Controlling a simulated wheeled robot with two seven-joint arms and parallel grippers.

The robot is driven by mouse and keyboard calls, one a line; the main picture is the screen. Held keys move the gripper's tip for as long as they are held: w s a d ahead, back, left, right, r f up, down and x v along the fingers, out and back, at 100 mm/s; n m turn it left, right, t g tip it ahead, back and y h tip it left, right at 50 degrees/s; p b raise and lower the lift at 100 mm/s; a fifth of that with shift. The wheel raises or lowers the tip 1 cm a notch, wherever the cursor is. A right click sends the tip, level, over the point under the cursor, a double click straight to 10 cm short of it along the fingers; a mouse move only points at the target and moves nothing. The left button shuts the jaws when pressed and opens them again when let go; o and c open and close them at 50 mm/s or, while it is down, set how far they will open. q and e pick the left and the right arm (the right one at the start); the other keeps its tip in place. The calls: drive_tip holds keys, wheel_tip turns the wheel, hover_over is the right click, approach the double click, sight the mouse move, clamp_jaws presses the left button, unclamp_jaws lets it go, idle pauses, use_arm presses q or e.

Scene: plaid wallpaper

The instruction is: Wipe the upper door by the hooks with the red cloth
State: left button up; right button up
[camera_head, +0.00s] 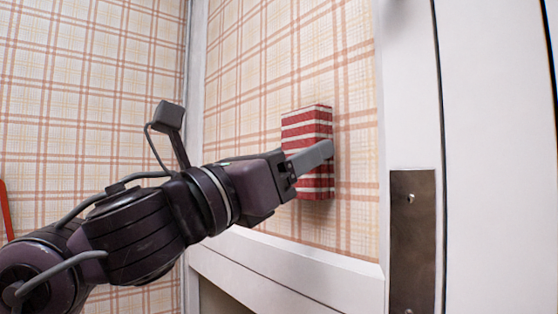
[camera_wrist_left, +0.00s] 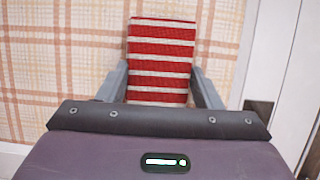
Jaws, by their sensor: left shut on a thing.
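The red cloth (camera_head: 306,124) is a block-shaped piece with red and white stripes. My left gripper (camera_head: 318,155) is shut on it, with a grey finger across its side in the head view. In the left wrist view the cloth (camera_wrist_left: 161,60) stands upright between the two grey fingers. The cloth is at the plaid upper panel of the door (camera_head: 258,50); I cannot tell for certain whether it touches. No hooks show clearly. My right gripper is in neither view.
A white frame with a dark metal plate (camera_head: 412,240) stands to the right of the panel. A white ledge (camera_head: 290,262) runs below it. Plaid wallpaper (camera_head: 90,90) covers the wall at the left. A red object (camera_head: 5,208) shows at the left edge.

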use_arm(q)
drive_tip(key=shift+s+d, duration=0.7)
drive_tip(key=shift+s, duration=0.25)
drive_tip(key=shift+s+d, duration=0.7)
drive_tip(key=shift+s, duration=0.25)
drive_tip(key=shift+s+d, duration=0.1)
drive_tip(key=shift+s, duration=0.05)
drive_tip(key=shift+f+b, duration=0.1)
drive_tip(key=shift+b, duration=0.3)
drive_tip(key=w+a+b, duration=0.1)
drive_tip(key=w+a, duration=0.4)
drive_tip(key=w, duration=0.1)
drive_tip(key=shift+w, duration=0.35)
drive_tip(key=shift+s+a+b, duration=0.4)
drive_tip(key=shift+s+a, duration=0.5)
drive_tip(key=shift+a, duration=0.25)
drive_tip(key=shift+s+a+b, duration=0.35)
drive_tip(key=shift+s+a, duration=0.55)
drive_tip(key=shift+a, duration=0.25)
